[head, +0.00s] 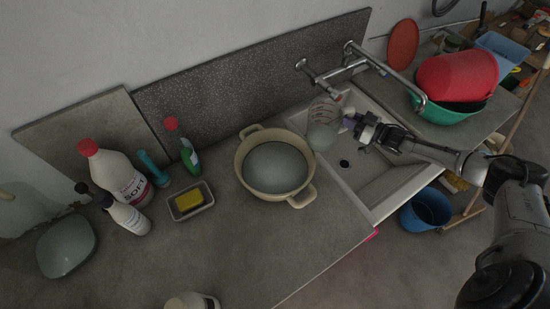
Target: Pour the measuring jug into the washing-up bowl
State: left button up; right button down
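The clear measuring jug (323,112) with reddish markings is above the near left edge of the sink, just right of the bowl. Greyish-green contents show in its lower part; its exact tilt is hard to tell. My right gripper (352,121) reaches in from the right and appears shut on the jug's right side, at the handle; the fingertips are partly hidden. The washing-up bowl (243,163) is cream, round and two-handled, and stands on the counter with a grey surface inside. No stream shows between jug and bowl. My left gripper is not in view.
The sink (384,185) with its tap (386,70) lies under my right arm. Red (457,80) and green (447,112) basins stand at right. A sponge dish (191,201) and several bottles, including a large white one (115,172), stand left of the bowl. The front counter is mostly clear.

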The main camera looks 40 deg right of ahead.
aim_at(344, 109)
jog(key=shift+w+a+r+n+g+p, duration=0.1)
jog(key=shift+a+r+n+g+p, duration=0.15)
jog(key=shift+r+p, duration=0.55)
jog(key=shift+a+r+n+g+p, duration=0.1)
jog(key=shift+r+n+g+p, duration=0.2)
jog(key=shift+r+p, duration=0.4)
jog(key=a+r+n+g+h+p, duration=0.1)
jog(key=p, duration=0.2)
jog(key=a+r+n+p, duration=0.2)
jog(key=p, duration=0.2)
jog(key=shift+w+r+g+h, duration=0.25)
jog(key=shift+w+g+h, duration=0.1)
jog(key=shift+w+h, duration=0.05)
jog(key=shift+w+a+n+h+p, duration=0.2)
jog(key=shift+a+n+h+p, duration=0.15)
jog(key=shift+a+p, duration=0.5)
jog(key=p, duration=0.1)
jog(key=a+r+n+g+h+p, duration=0.1)
jog(key=p, duration=0.1)
jog(key=shift+w+a+r, duration=0.1)
jog(key=shift+w+r, duration=0.05)
jog(key=shift+w, duration=0.1)
jog(key=shift+a+f, duration=0.1)
jog(key=shift+f, duration=0.2)
jog(key=shift+a+f+n+h, duration=0.1)
jog(key=shift+a+n+h, duration=0.15)
jog(key=shift+n, duration=0.15)
jog(key=shift+w+a+f+g, duration=0.1)
jog(key=shift+w+a+g, duration=0.1)
jog(key=shift+g, duration=0.1)
